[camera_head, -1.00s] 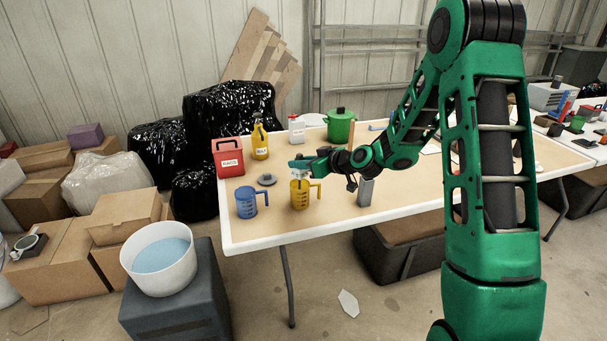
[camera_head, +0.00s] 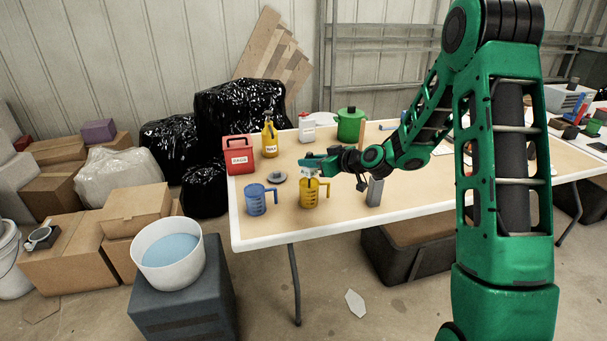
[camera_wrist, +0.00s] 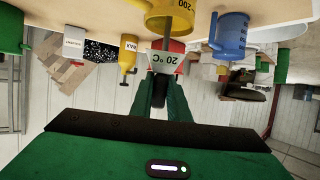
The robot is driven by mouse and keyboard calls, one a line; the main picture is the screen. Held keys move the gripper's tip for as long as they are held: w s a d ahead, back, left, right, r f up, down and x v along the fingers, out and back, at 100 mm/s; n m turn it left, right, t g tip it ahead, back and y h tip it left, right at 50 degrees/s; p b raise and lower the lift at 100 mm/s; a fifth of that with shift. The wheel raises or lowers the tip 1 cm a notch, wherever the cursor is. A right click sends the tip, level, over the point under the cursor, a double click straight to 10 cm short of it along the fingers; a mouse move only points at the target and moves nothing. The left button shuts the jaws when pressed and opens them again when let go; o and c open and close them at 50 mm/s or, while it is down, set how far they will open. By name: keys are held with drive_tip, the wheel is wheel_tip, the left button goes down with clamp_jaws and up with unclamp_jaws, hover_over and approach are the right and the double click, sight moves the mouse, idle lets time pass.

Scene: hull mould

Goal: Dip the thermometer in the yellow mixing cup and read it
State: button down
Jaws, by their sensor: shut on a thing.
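The yellow mixing cup (camera_head: 310,197) stands upright near the table's front left part, its handle to the right. My gripper (camera_head: 309,169) is just above the cup's mouth, shut on the thermometer. In the wrist view the thermometer (camera_wrist: 165,61) shows a pale display reading "20 °C" between my fingers (camera_wrist: 160,95). Its grey stem runs from the display into the yellow cup (camera_wrist: 172,12). The stem's tip is hidden by the cup wall. The liquid inside the cup cannot be seen.
A blue measuring cup (camera_head: 257,199) stands left of the yellow one, with a grey disc-like thing (camera_head: 279,177) behind. A red container (camera_head: 239,155), a yellow bottle (camera_head: 270,138), a white bottle (camera_head: 307,128) and a green pot (camera_head: 350,125) stand farther back. A grey block (camera_head: 375,191) is to the right.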

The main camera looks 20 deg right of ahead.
drive_tip(key=shift+r, duration=4.85)
drive_tip(key=shift+r, duration=1.5)
